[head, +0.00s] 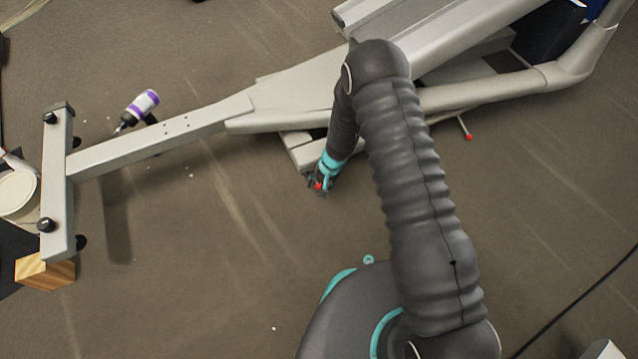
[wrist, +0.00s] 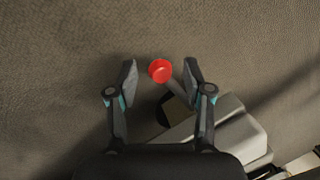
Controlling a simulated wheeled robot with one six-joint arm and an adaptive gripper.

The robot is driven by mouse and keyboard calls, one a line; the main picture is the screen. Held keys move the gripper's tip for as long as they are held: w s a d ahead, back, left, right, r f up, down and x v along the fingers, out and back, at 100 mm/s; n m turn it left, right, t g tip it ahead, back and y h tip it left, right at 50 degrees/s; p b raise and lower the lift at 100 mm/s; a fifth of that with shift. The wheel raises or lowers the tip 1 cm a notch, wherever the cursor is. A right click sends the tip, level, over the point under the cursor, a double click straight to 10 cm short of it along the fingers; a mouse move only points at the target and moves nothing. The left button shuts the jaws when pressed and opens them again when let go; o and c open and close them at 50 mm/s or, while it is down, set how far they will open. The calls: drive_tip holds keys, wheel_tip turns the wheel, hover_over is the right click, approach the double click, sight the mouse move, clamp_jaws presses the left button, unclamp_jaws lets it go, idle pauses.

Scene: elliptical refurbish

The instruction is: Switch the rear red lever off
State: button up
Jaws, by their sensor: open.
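A red round lever knob (wrist: 160,71) shows between the two fingertips of my open gripper (wrist: 159,78) in the wrist view. The knob is nearer the right finger, and a grey rod runs from it down toward a pale metal beam. No clear contact with either finger shows. In the head view my gripper (head: 320,184) is low beside the frame's underside, with a bit of red at its fingers. A second red-tipped lever (head: 468,136) sticks out from under the frame farther right, apart from my gripper. Which position either lever is set to cannot be told.
The grey elliptical frame (head: 190,128) crosses the view, with a crossbar (head: 57,185) at its left end. A wooden block (head: 45,272) is by that crossbar. A white and purple bottle (head: 140,108) is beside the beam. Brown floor in front is mostly clear; a black cable (head: 570,305) lies right.

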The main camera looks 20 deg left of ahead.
clamp_jaws()
drive_tip(key=shift+r, duration=0.1)
